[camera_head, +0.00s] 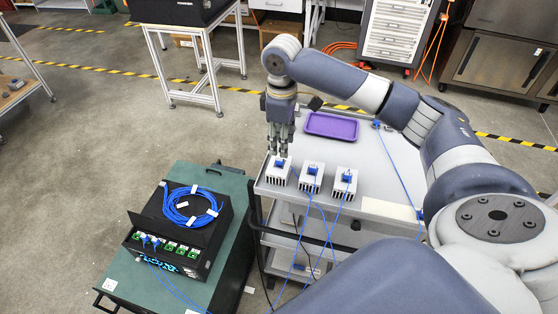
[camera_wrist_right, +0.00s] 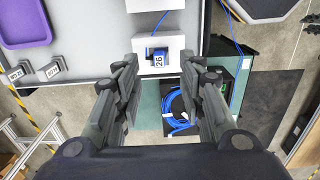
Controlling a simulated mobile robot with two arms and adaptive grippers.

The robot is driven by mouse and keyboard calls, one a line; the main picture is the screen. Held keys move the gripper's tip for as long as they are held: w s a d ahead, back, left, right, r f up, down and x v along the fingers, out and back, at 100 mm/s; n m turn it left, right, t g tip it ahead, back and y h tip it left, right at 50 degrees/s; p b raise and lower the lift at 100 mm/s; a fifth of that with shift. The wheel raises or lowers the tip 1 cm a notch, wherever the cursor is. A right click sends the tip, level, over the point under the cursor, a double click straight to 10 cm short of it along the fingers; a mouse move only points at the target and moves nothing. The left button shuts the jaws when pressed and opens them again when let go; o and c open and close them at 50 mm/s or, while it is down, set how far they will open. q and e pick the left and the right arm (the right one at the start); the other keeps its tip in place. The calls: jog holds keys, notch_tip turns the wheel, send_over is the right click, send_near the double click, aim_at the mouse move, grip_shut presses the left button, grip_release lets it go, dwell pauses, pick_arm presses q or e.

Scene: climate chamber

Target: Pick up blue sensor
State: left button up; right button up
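Three blue sensors sit on white finned blocks along the front of the grey cart top (camera_head: 385,180): the left sensor (camera_head: 280,162), the middle sensor (camera_head: 312,170) and the right sensor (camera_head: 347,176). My right gripper (camera_head: 277,150) points down just above the left sensor. In the right wrist view the gripper (camera_wrist_right: 160,85) is open, with nothing between its fingers. A blue sensor with a label reading 26 (camera_wrist_right: 158,58) sits on its white block (camera_wrist_right: 174,44), ahead of the gap between the fingers. My left gripper is not in view.
A purple tray (camera_head: 331,126) lies behind the blocks on the cart. Blue cables hang from the sensors over the cart's front. A black box (camera_head: 205,240) with a coiled blue cable (camera_head: 192,206) stands on a green-topped cart (camera_head: 228,190) at the left.

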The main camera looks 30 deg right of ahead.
aim_at(282, 159)
notch_tip(282, 159, down, 7)
jog(key=shift+d+r+p, duration=0.1)
jog(key=shift+d+p, duration=0.05)
jog(key=shift+p, duration=0.65)
jog(key=c, duration=0.8)
